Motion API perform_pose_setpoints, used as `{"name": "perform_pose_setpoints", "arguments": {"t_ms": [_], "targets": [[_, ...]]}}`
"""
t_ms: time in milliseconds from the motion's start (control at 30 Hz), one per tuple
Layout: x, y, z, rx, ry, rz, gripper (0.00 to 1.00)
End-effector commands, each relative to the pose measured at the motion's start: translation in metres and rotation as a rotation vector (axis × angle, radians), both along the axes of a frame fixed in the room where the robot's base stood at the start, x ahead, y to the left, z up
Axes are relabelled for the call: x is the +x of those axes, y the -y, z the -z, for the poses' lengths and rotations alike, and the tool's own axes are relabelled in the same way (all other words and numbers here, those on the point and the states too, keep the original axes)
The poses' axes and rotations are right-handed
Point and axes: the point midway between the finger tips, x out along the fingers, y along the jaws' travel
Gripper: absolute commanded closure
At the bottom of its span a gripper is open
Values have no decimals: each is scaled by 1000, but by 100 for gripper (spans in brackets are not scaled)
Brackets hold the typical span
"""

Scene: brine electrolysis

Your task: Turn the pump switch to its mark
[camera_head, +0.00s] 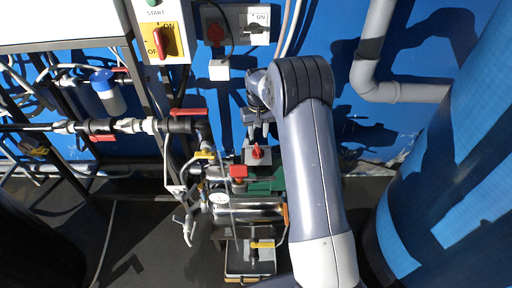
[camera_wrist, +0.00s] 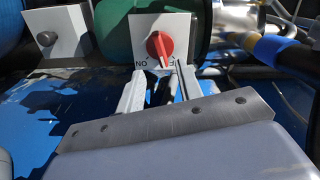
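The pump switch is a red knob (camera_wrist: 160,46) on a white plate (camera_wrist: 143,24) on the green pump motor (camera_wrist: 110,30). Upside-down ON lettering shows at the plate's lower left in the wrist view; a finger partly hides lettering at the lower right. In the head view the red knob (camera_head: 257,152) sits just below my gripper (camera_head: 259,132). In the wrist view my gripper (camera_wrist: 160,68) is open. Its two pale fingertips are at the plate's lower edge, one to each side of the knob's lower end. I cannot tell whether they touch the knob.
A yellow plate with another red rotary switch (camera_head: 160,42) hangs at the upper left. Pipes with red-handled valves (camera_head: 187,112) run left of the pump. A pressure gauge (camera_head: 219,198) and a yellow valve handle (camera_head: 262,244) are below. A blue tank (camera_head: 450,190) stands at right.

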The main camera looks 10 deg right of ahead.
Motion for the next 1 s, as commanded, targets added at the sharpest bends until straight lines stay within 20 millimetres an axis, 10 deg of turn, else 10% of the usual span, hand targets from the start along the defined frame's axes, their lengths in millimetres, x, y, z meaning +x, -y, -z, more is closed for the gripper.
{"name": "perform_pose_setpoints", "arguments": {"t_ms": [433,1000], "targets": [[-1,0,75,1,-3,0,65],[0,0,83,0,0,0,79]]}}
